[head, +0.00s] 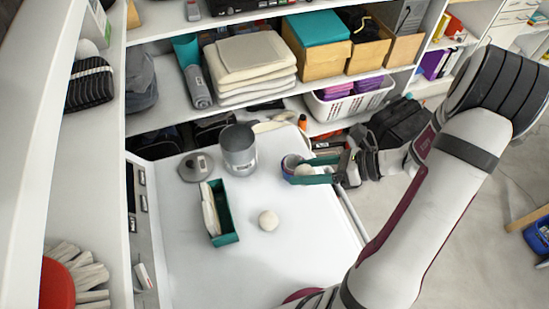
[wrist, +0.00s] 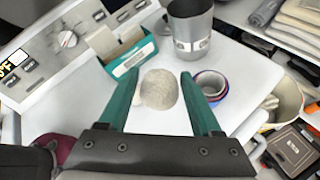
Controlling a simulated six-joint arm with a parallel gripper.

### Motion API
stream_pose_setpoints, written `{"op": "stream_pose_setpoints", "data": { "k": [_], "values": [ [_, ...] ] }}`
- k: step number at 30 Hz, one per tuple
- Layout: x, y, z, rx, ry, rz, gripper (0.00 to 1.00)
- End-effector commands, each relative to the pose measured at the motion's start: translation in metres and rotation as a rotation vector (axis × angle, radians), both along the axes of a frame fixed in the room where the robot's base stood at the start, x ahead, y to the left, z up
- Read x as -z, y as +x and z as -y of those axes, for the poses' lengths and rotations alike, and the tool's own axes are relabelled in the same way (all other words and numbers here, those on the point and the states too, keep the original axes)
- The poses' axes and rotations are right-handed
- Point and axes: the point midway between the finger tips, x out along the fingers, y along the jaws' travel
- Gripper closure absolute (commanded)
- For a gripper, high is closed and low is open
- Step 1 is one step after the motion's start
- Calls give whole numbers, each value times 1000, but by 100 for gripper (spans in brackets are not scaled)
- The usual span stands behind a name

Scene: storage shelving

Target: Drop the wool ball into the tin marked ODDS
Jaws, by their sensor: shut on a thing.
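My gripper (head: 309,171) has teal fingers and is shut on a pale, rough wool ball (wrist: 159,89). The ball shows between the fingertips in both views, over the right side of the white tabletop. A second pale ball (head: 268,220) lies on the table nearer the head camera; I cannot make it out in the wrist view. A grey tin (head: 238,150) stands upright and open at the back, with a label band (wrist: 191,45) that I cannot read. It is beyond the held ball and apart from it.
A teal box (head: 226,225) with pale contents stands left of the second ball. A grey lid-like disc (head: 195,168) lies left of the tin. Nested rings (wrist: 210,85) sit close beside my right finger. The front of the tabletop (head: 230,275) is clear; loaded shelves stand behind.

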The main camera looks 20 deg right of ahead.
Motion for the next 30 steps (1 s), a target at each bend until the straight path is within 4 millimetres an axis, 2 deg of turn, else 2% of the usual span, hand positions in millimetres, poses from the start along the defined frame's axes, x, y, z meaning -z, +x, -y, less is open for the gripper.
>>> {"op": "stream_pose_setpoints", "data": {
  "k": [2, 5, 10, 12, 15, 20, 30],
  "values": [
    [-3, 12, -4, -5, -10, -1, 89],
    [-13, 42, -17, -10, -27, -9, 89],
    [-42, 102, -60, -9, -35, -7, 89],
    [-55, 122, -80, -7, -27, -4, 89],
    [-71, 140, -103, -6, -12, 2, 89],
    [-77, 150, -118, -1, 3, 1, 89],
    [-37, 150, -117, 1, 3, 0, 89]
  ]
}}
